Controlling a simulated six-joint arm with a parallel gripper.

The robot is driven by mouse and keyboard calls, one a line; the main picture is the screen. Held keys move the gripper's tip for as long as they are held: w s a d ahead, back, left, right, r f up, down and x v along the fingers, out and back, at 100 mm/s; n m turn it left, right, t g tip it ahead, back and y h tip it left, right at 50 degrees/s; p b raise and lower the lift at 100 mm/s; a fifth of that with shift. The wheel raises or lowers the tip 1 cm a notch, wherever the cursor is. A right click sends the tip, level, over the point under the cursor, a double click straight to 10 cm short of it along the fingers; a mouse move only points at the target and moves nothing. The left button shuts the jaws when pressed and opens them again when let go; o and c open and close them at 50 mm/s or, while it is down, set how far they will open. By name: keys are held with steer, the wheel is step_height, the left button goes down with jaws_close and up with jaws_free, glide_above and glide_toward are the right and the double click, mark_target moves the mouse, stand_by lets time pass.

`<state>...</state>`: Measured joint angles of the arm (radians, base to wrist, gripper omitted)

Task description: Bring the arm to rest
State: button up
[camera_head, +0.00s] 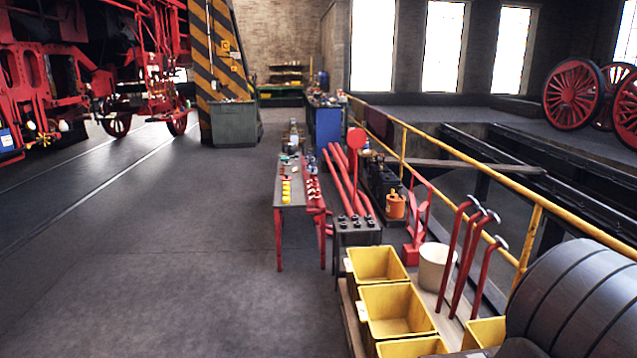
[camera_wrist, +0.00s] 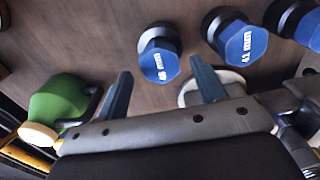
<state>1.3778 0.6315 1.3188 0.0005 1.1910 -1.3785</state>
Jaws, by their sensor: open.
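My gripper (camera_wrist: 161,68) shows in the wrist view, with its two dark blue-grey fingers wide apart and nothing held between them. Beyond the fingers is a brown surface (camera_wrist: 95,45). Several dark round items with blue, numbered faces stand there, one at the middle (camera_wrist: 159,66) and one to its right (camera_wrist: 242,42). A pale round item (camera_wrist: 190,92) is partly hidden behind the right finger. A green rounded thing (camera_wrist: 58,104) with a cream end lies left of the left finger. My gripper does not show in the head view.
In the head view, a narrow bench (camera_head: 293,190) with small parts stands mid-floor. Yellow bins (camera_head: 397,330), a white bucket (camera_head: 436,268) and red hooked bars (camera_head: 467,260) are at lower right. A yellow railing (camera_head: 480,185) edges a pit. The left floor (camera_head: 150,260) is clear.

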step_height(320, 180, down, 2)
steer(key=shift+f, duration=0.25)
step_height(320, 180, up, 12)
step_height(320, 180, down, 13)
steer(key=shift+r, duration=0.15)
step_height(320, 180, up, 5)
steer(key=shift+f, duration=0.2)
steer(key=s+a+r, duration=0.4)
steer(key=s+r, duration=0.3)
steer(key=s, duration=0.4)
steer(key=w+a+r+n, duration=0.3)
steer(key=w+a+n, duration=0.1)
steer(key=w, duration=0.4)
steer(key=w+a+r+n, duration=0.4)
steer(key=w, duration=0.5)
steer(key=w+a+r+n, duration=0.3)
steer(key=w+a+n, duration=0.1)
steer(key=w, duration=0.4)
steer(key=shift+w+a+r+n, duration=0.25)
steer(key=shift+w+a+n, duration=0.05)
steer(key=shift+w+n, duration=0.1)
